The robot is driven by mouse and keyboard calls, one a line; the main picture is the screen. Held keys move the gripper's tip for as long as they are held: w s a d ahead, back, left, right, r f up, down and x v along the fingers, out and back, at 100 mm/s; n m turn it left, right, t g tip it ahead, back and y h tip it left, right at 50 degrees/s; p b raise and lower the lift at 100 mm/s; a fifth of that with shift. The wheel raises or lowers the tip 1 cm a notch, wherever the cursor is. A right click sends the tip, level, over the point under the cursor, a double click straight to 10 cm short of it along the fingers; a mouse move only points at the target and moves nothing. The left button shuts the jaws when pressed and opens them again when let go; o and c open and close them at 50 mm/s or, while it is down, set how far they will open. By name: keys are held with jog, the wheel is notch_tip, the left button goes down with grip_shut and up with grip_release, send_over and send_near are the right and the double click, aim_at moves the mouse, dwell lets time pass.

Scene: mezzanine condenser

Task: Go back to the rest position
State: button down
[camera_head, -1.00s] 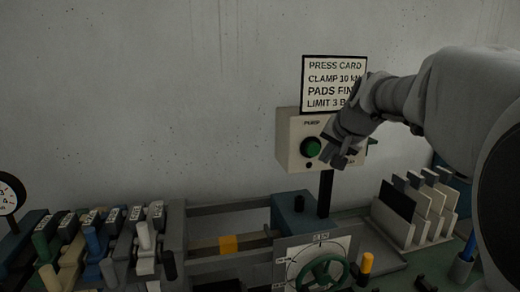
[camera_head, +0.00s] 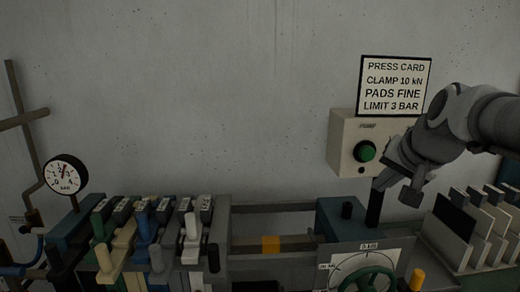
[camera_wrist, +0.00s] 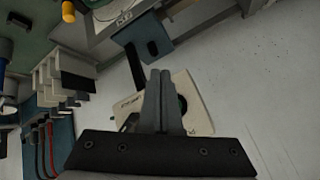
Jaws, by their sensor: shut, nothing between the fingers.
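My gripper (camera_head: 396,191) is in the right part of the head view, just in front of the lower right of the pump box. Its fingers are shut with nothing between them; they also show together in the wrist view (camera_wrist: 160,100). The cream pump box (camera_head: 342,140) carries a green button (camera_head: 364,151) that is in plain sight left of the gripper. My gripper hides the box's lower right. I cannot tell whether the gripper touches the box. In the wrist view the fingers cover part of the pump box (camera_wrist: 195,105).
A row of levers (camera_head: 150,235) stands at the lower left, with a pressure gauge (camera_head: 65,175) behind. A green handwheel (camera_head: 368,282) is at the bottom. A rack of plates (camera_head: 470,228) stands at the right. A press card (camera_head: 394,85) hangs above the box. The wall left of it is clear.

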jog(key=s+a+f+n+g, duration=0.1)
jog(key=s+a+f+n, duration=0.2)
jog(key=s, duration=0.6)
jog(key=s+a+f+n+g, duration=0.1)
jog(key=s+a+f+n, duration=0.2)
jog(key=s+a+f, duration=0.5)
jog(key=shift+s+f+n+g, duration=0.2)
jog(key=shift+s+n+g, duration=0.2)
jog(key=shift+s, duration=0.55)
jog(key=shift+a, duration=0.3)
